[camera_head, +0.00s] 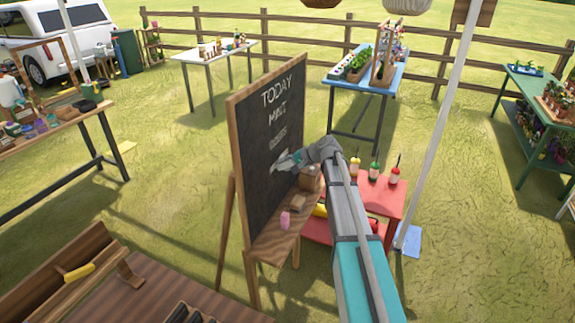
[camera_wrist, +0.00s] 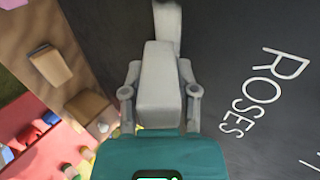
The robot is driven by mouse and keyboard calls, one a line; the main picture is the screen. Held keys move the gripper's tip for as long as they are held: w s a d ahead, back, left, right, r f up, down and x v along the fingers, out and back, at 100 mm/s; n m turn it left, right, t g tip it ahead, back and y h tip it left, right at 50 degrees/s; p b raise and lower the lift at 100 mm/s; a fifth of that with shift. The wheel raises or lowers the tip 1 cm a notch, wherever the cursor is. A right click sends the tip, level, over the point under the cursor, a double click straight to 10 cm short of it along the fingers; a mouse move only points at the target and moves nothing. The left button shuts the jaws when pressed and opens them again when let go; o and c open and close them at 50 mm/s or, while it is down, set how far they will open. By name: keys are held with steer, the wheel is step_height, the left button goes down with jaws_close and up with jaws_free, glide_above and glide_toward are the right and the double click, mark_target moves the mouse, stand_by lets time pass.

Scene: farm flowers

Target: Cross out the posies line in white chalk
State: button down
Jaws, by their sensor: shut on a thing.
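The chalkboard (camera_head: 262,190) stands on a wooden easel, with TODAY, MINT and a fainter third line in white. Below these, writing by my gripper (camera_head: 282,163) is partly covered and I cannot read it. In the wrist view the word ROSES (camera_wrist: 262,95) is clear on the board, with part of another letter at the lower right edge. No word posies is readable. My gripper, also in the wrist view (camera_wrist: 167,15), is shut close to the board face. The piece in it, seemingly the white chalk, is hidden by the fingers; contact with the board cannot be told.
The easel ledge (camera_head: 262,240) holds a pink chalk piece (camera_head: 285,220), a tan block (camera_head: 298,202) and a brown box (camera_head: 311,178). A red table (camera_head: 388,195) with bottles stands right behind my arm. A white pole (camera_head: 440,130) stands further right. Grass is open left of the board.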

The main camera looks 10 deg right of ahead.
steer(key=shift+w+a, duration=0.15)
steer(key=shift+a, duration=0.1)
stand_by(0.3)
steer(key=shift+w+d, duration=0.65)
steer(key=shift+w, duration=0.15)
steer(key=shift+w+d, duration=0.6)
steer(key=shift+w, duration=0.2)
steer(key=shift+w+d, duration=0.1)
steer(key=shift+w, duration=0.05)
steer(key=shift+w+d, duration=0.55)
steer(key=shift+w, duration=0.2)
steer(key=shift+w+d, duration=0.5)
steer(key=shift+w, duration=0.25)
steer(key=shift+w+d, duration=0.55)
steer(key=shift+w, duration=0.3)
steer(key=shift+w+d, duration=0.55)
steer(key=shift+w, duration=0.25)
steer(key=shift+s, duration=0.1)
